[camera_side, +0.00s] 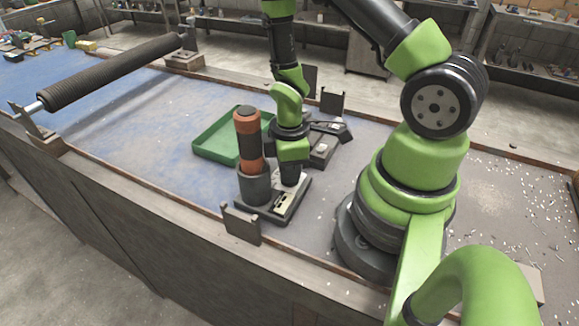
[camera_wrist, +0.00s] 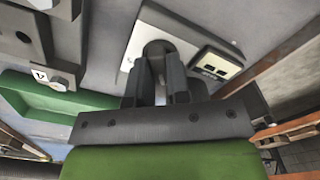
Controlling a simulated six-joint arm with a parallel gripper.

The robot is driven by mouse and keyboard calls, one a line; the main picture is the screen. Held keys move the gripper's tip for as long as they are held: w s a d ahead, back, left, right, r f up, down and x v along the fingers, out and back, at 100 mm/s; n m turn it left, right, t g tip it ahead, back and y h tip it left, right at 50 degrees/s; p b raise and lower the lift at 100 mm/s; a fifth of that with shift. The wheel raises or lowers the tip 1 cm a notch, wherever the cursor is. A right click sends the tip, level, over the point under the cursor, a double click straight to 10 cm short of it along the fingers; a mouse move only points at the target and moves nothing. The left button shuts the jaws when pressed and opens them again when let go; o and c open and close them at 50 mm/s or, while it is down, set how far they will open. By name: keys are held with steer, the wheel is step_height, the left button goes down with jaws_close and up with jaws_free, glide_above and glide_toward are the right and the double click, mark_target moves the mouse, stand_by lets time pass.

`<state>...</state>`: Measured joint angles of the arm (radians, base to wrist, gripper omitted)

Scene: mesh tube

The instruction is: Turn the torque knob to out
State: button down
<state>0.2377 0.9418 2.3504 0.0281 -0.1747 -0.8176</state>
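My gripper (camera_side: 289,177) points straight down over a small dark base (camera_side: 275,212) on the bench. In the wrist view my gripper's two fingers (camera_wrist: 161,82) stand close together at a dark rounded knob (camera_wrist: 158,47) on a pale plate (camera_wrist: 135,50). I take this to be the torque knob, but its markings are hidden. The fingers overlap the knob in the picture; I cannot tell whether they press on it. A small panel with dark windows (camera_wrist: 215,66) lies to its right. In the side view the fingers hide the knob.
An orange and black tool (camera_side: 248,140) stands upright in a grey cup (camera_side: 254,186) left of my gripper. A green tray (camera_side: 203,150) and a dark device (camera_side: 326,145) lie behind. A long mesh roller (camera_side: 115,72) spans the left. The blue bench between is mostly clear.

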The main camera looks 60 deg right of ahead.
steer(key=shift+n, duration=2.4)
steer(key=c, duration=1.1)
jaws_free()
step_height(320, 180, up, 10)
